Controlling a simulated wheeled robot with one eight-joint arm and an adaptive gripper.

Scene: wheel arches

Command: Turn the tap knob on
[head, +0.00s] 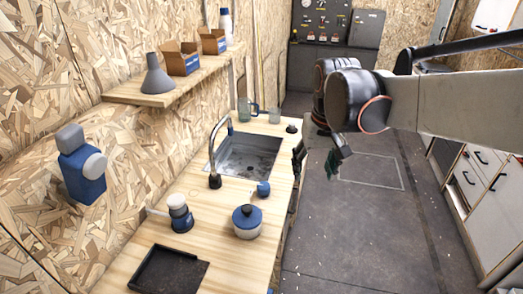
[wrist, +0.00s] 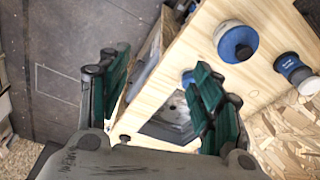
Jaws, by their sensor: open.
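My gripper (head: 335,160) is open and empty, in the air over the floor to the right of the counter, apart from the tap. In the wrist view its two green-padded fingers (wrist: 161,65) are spread, with the counter and sink (wrist: 172,122) beyond them. The tap is not clear there; the right finger may cover it.
Glass mugs (head: 274,116) stand behind the sink. A shelf (head: 165,92) juts from the left wall. The floor aisle is clear.

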